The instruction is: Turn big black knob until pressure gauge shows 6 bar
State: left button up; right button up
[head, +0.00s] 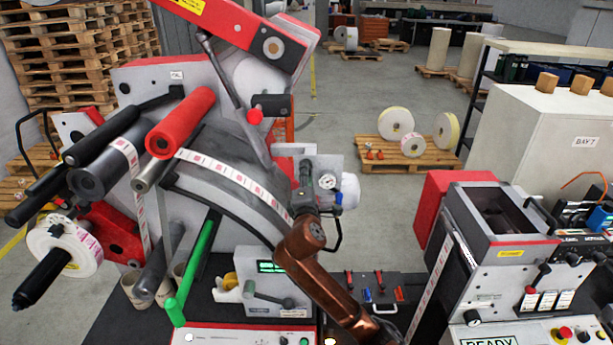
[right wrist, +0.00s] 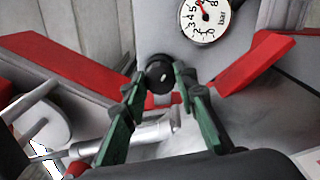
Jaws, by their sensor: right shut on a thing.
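The big black knob (right wrist: 160,75) is between the green fingers of my right gripper (right wrist: 161,88) in the right wrist view. The gripper is shut on it. The round white pressure gauge (right wrist: 207,14) sits above and right of the knob, cut by the top edge. Its scale and "bar" lettering show, but I cannot read the needle's value for sure. In the head view the gauge (head: 327,181) is a small dial on the grey panel, and my right gripper (head: 306,178) is just left of it, hiding the knob. My left gripper is not in view.
Red strips (right wrist: 254,66) flank the knob panel in the right wrist view. In the head view a green handle (head: 190,275), a red roller (head: 180,122) and a label web (head: 235,178) lie left of my right arm. A white cabinet (head: 540,130) stands at right.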

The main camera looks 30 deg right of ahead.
jog(key=o, duration=1.2)
jog(key=shift+c, duration=0.2)
jog(key=shift+s, duration=0.1)
jog(key=v, duration=1.1)
jog(key=shift+s+a, duration=0.25)
jog(key=shift+s, duration=0.05)
jog(key=shift+f, duration=0.15)
